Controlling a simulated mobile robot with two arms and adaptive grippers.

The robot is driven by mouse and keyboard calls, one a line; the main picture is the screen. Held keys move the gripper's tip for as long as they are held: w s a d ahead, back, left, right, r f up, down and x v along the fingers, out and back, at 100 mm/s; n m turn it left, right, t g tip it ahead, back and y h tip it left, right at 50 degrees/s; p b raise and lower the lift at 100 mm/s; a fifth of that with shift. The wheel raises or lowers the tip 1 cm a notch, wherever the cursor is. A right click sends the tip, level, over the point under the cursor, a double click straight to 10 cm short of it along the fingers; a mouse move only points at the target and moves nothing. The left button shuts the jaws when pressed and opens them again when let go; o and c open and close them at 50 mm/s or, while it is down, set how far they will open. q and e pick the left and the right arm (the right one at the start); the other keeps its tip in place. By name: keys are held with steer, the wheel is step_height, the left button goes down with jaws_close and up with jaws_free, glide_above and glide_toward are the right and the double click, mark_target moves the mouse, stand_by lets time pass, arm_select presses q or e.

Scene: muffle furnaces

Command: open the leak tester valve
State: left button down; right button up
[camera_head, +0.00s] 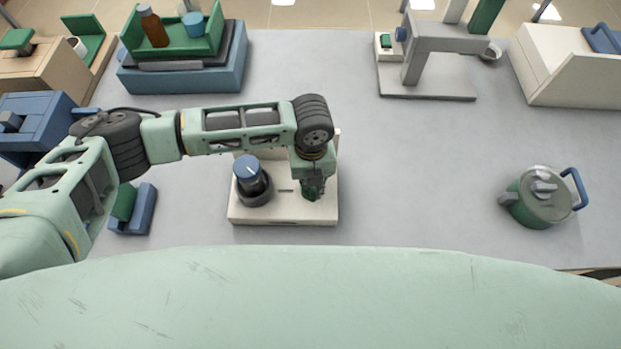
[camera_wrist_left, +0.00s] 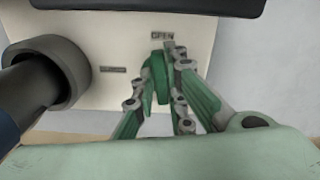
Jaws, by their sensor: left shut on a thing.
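The leak tester (camera_head: 285,212) is a cream box on the bench, with a dark cylinder topped by a blue cap (camera_head: 247,170) on its left side. Its green valve handle (camera_wrist_left: 158,72) shows in the left wrist view, just below an OPEN label (camera_wrist_left: 162,36). My left gripper (camera_head: 312,190) reaches down over the right side of the tester. In the left wrist view its fingers (camera_wrist_left: 160,95) are shut on the green handle, one on each side. The fingers hide part of the handle. My right gripper is in neither view.
A kettle-like green pot (camera_head: 541,200) with a blue handle stands at the right. A grey stand (camera_head: 430,90) is at the back. A blue and green block (camera_head: 140,212) lies left of the tester, under my arm. The bench between tester and pot is clear.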

arm_select(q)
steer(key=shift+r+m, duration=0.1)
steer(key=shift+m, duration=0.8)
steer(key=c, duration=1.8)
jaws_free()
step_height(320, 180, up, 12)
